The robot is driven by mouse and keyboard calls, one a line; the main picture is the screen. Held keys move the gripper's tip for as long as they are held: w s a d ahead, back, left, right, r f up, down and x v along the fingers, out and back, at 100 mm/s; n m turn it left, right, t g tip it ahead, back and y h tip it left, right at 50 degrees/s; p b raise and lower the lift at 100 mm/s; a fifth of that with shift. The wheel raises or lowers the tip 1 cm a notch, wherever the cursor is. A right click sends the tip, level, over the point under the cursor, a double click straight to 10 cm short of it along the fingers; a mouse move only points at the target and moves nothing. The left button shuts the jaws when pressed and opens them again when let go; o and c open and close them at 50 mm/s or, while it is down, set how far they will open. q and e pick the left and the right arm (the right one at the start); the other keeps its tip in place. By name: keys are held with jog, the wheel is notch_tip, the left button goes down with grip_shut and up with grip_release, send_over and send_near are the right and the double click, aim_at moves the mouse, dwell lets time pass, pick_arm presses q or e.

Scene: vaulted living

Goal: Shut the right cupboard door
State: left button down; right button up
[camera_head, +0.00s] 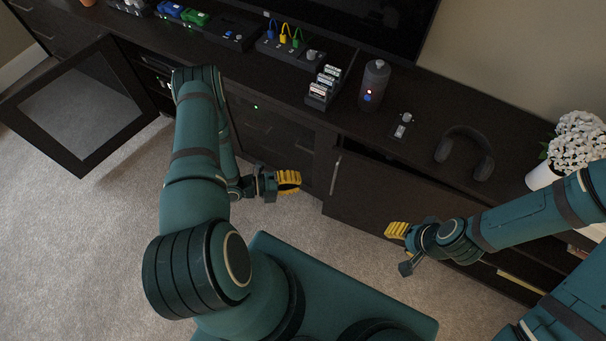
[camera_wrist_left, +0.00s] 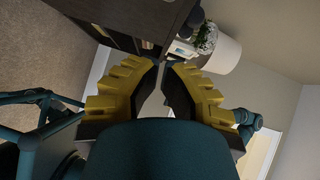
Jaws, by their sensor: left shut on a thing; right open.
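The right cupboard door (camera_head: 390,195) is a dark panel with an upright metal handle (camera_head: 335,175) near its left edge. It stands ajar, with a dark gap along its top edge. My left gripper (camera_head: 296,181) is left of the handle and looks apart from it. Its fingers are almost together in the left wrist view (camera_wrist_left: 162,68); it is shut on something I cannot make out. My right gripper (camera_head: 392,230) is open, in front of the door's lower part; its arm hides part of the door.
A cupboard door (camera_head: 85,105) with a framed pane stands wide open at the left. The cabinet top holds a dark bottle (camera_head: 374,85), headphones (camera_head: 465,150) and a white flower pot (camera_head: 542,176). Carpet (camera_head: 100,230) lies clear at the left.

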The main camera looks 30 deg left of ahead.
pick_arm(q)
jog(key=w+a+b+x, duration=0.1)
jog(key=w+x, duration=0.1)
jog(key=x, duration=1)
jog(key=shift+a+f, duration=0.15)
jog(key=shift+a, duration=0.25)
pick_arm(e)
jog(key=shift+w+f, duration=0.15)
jog(key=shift+f, duration=0.6)
pick_arm(q)
jog(key=shift+w, duration=0.1)
